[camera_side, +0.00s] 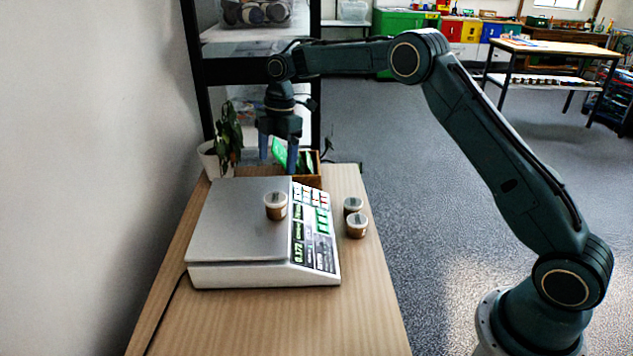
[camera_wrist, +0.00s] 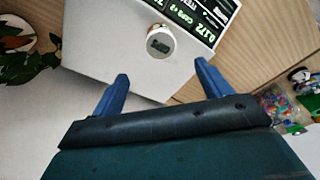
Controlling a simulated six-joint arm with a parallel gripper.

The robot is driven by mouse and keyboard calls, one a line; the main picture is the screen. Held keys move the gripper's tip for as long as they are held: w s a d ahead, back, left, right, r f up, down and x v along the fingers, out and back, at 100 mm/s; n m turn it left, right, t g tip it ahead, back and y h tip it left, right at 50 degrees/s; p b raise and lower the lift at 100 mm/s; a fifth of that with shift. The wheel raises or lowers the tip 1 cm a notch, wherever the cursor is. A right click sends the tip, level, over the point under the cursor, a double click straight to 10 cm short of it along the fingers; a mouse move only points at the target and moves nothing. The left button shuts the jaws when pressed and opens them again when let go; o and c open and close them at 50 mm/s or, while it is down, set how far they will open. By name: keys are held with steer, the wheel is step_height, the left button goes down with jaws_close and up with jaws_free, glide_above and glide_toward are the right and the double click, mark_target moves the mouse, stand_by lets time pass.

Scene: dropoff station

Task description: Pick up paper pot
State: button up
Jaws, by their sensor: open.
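A small brown paper pot with a pale lid (camera_side: 276,206) stands upright on the scale's metal plate (camera_side: 228,226); it also shows in the wrist view (camera_wrist: 160,42). Two similar pots stand on the table right of the scale, one farther back (camera_side: 352,206) and one nearer (camera_side: 357,226). My gripper (camera_side: 278,160) points down above the back of the scale, behind and above the pot on the plate. In the wrist view its two blue fingers (camera_wrist: 161,84) are spread apart with nothing between them, and the pot lies beyond the fingertips.
The scale's display and keypad (camera_side: 313,236) line its right side. A potted plant (camera_side: 228,138) stands at the back left, and a wooden box (camera_side: 309,180) with green items is behind the scale. The wooden table's front part (camera_side: 280,325) is clear.

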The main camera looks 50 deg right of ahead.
mark_target(275, 198)
steer(key=shift+a+f, duration=0.2)
steer(key=shift+f, duration=1.2)
steer(key=shift+a+f, duration=0.25)
steer(key=shift+f, duration=1.2)
steer(key=shift+a+f, duration=0.2)
steer(key=shift+f, duration=1.2)
steer(key=shift+s+a+f, duration=0.1)
steer(key=shift+a+f, duration=0.05)
steer(key=shift+f, duration=1.15)
steer(key=shift+a+f, duration=0.15)
steer(key=shift+f, duration=1.15)
steer(key=c, duration=1.3)
steer(key=shift+o, duration=0.2)
steer(key=shift+r, duration=0.1)
steer(key=shift+r, duration=5)
